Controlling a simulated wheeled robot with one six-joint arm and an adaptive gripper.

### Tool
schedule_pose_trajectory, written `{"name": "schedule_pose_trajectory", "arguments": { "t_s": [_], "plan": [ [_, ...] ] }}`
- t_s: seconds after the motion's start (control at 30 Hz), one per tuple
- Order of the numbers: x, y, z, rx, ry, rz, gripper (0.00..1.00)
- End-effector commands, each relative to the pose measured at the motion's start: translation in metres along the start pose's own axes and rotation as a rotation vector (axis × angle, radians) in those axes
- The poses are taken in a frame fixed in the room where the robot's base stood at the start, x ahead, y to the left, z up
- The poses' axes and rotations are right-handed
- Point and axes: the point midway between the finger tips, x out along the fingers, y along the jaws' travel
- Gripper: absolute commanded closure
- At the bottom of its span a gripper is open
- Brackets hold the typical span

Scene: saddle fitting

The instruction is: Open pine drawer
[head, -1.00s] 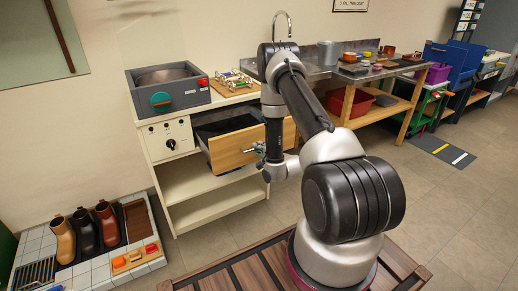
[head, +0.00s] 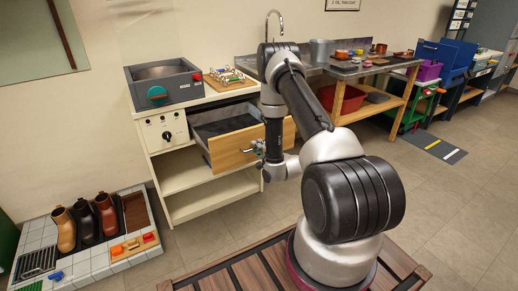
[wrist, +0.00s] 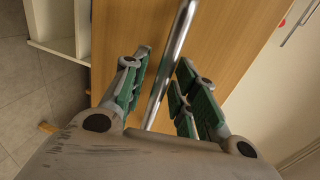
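The pine drawer (head: 232,150) has a light wood front and stands well out of the cream cabinet, with its dark inside showing. Its front also fills much of the wrist view (wrist: 125,25). A shiny metal bar handle (wrist: 181,32) runs down the front. My gripper (wrist: 166,62) is at the handle, with its green-padded fingers on either side of the bar. A gap shows between the left finger and the bar; the bar looks close to the right finger. In the head view my gripper (head: 257,149) is small against the drawer front.
The cream cabinet (head: 192,205) has open shelves below and a grey basin unit (head: 165,85) on top. Boots (head: 85,224) stand on a tiled platform at lower left. A metal-topped workbench (head: 345,72) is behind to the right.

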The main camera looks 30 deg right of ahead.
Motion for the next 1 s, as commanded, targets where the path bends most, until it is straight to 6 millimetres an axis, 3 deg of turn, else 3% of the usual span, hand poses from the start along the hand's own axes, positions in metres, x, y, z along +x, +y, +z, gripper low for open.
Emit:
{"name": "schedule_pose_trajectory", "arguments": {
  "t_s": [0.37,0.47,0.8,1.0],
  "plan": [
    [-0.005,0.000,0.000,0.000,0.000,-0.001,0.66],
    [-0.018,0.000,-0.001,0.001,0.001,0.001,0.66],
    [-0.092,0.001,-0.001,0.002,0.002,0.002,0.66],
    [-0.116,0.000,-0.001,0.001,0.001,0.000,0.66]
  ]
}}
